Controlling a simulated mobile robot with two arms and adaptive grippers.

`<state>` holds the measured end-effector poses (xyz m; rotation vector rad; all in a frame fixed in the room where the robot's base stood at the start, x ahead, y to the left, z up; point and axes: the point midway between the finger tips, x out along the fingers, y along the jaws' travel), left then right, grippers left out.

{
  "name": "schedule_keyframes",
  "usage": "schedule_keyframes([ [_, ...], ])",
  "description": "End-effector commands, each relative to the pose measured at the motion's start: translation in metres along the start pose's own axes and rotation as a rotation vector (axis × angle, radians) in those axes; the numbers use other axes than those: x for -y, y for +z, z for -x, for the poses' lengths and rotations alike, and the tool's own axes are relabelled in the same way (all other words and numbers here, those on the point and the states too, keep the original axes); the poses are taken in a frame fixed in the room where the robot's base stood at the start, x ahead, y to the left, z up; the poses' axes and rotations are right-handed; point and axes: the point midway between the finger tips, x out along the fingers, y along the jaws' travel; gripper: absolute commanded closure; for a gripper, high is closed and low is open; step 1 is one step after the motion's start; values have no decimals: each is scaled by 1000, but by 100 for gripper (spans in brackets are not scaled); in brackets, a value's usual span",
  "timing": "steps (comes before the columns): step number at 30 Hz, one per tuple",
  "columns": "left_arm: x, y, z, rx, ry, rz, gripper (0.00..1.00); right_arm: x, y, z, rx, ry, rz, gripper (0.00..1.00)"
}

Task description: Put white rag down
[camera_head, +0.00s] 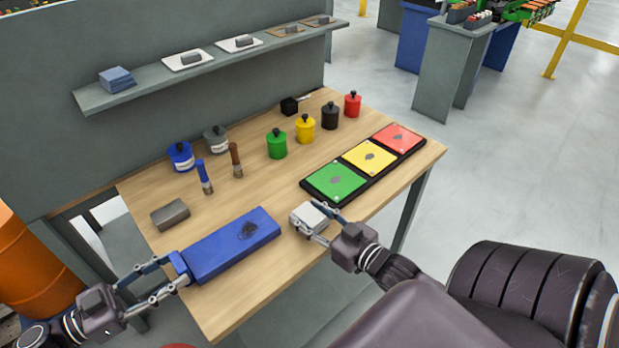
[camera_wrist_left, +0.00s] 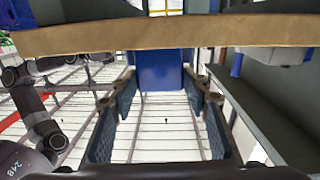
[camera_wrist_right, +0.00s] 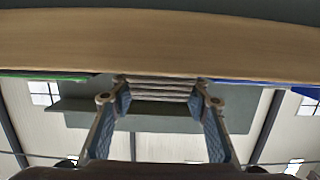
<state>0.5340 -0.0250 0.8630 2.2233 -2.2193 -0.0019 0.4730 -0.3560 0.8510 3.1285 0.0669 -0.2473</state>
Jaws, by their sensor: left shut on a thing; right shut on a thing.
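The white rag (camera_head: 305,216) is a small folded, layered block at the table's front edge, right of the blue panel. My right gripper (camera_head: 318,222) is shut on it from the front right. Its layered edge shows between the fingers in the right wrist view (camera_wrist_right: 158,88). I cannot tell whether the rag touches the table. The blue panel (camera_head: 212,258) lies at the front left of the table with a dark smudge (camera_head: 247,230) on it. My left gripper (camera_head: 176,271) is shut on its left end, which also shows in the left wrist view (camera_wrist_left: 160,72).
A tray with green (camera_head: 335,181), yellow (camera_head: 369,157) and red (camera_head: 398,138) panels lies right of the rag. A grey block (camera_head: 170,214), brushes (camera_head: 236,160) and several lidded pots (camera_head: 277,145) stand behind. A shelf (camera_head: 215,62) holds cloths. Bare wood (camera_head: 255,190) lies mid-table.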

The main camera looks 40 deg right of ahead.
Motion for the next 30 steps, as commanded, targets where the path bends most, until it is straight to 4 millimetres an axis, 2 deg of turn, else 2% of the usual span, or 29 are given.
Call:
schedule_keyframes([
  [11, 0, 0, 0, 0, 0, 0, 96, 0, 4, -1, -1, 0, 0, 80],
  [12, 0, 0, 0, 0, 0, 0, 96, 0, 5, -1, -1, 0, 1, 55],
  [16, 0, 0, 0, 0, 0, 0, 96, 0, 5, -1, -1, 0, 1, 41],
  [26, 0, 0, 0, 0, 0, 1, 96, 0, 2, 0, -2, 0, 1, 40],
  [30, 0, 0, 0, 0, 0, 0, 96, 0, 4, 12, 2, 0, 0, 40],
])
